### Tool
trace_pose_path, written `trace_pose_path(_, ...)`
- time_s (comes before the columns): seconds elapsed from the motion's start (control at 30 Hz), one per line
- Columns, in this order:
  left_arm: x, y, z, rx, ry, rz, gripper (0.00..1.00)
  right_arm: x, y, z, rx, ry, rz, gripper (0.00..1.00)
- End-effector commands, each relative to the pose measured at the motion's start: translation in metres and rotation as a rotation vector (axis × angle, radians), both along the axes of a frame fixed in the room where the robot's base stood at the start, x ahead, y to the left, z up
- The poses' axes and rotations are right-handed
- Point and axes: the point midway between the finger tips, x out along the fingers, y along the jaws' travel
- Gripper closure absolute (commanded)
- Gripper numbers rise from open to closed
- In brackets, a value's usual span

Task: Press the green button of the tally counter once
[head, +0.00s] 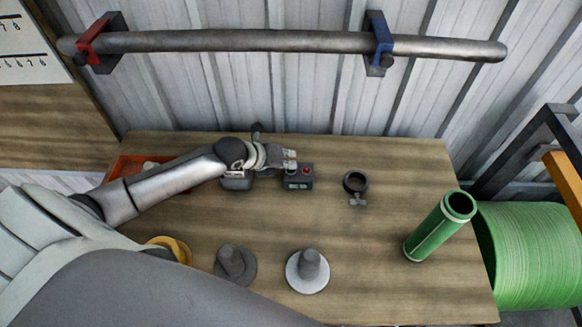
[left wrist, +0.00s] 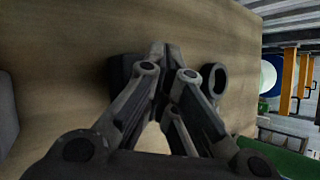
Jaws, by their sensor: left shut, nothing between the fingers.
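The tally counter (head: 298,184) is a small dark box with a light display on its front, standing on the wooden table. A red button (head: 306,171) shows on the right of its top. The green button is not visible; my left gripper covers that side. My left gripper (head: 290,159) is shut and empty, with its fingertips over the left part of the counter's top. I cannot tell whether they touch it. In the left wrist view the closed fingers (left wrist: 166,52) hide most of a dark box (left wrist: 118,72), likely the counter. My right gripper is not in view.
A dark ring clamp (head: 355,184) lies right of the counter. A grey device (head: 236,183) stands left of it, under my arm.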

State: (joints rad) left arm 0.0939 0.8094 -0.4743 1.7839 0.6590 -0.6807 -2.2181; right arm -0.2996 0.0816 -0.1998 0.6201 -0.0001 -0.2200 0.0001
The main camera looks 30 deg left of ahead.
Motion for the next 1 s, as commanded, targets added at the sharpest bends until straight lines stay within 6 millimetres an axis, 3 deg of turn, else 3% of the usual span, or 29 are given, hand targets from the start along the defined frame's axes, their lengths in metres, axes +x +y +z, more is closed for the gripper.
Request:
trace_pose_path(0.17, 0.000, 0.000, 0.012, 0.003, 0.000, -0.002, 1.00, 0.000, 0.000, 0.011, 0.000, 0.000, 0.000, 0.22)
trace_pose_path(0.57, 0.000, 0.000, 0.014, 0.001, -0.001, 0.000, 1.00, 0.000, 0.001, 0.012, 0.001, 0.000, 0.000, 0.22)
trace_pose_path(1.0, 0.000, 0.001, 0.056, 0.002, -0.002, -0.002, 1.00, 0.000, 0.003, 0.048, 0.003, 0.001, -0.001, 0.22)
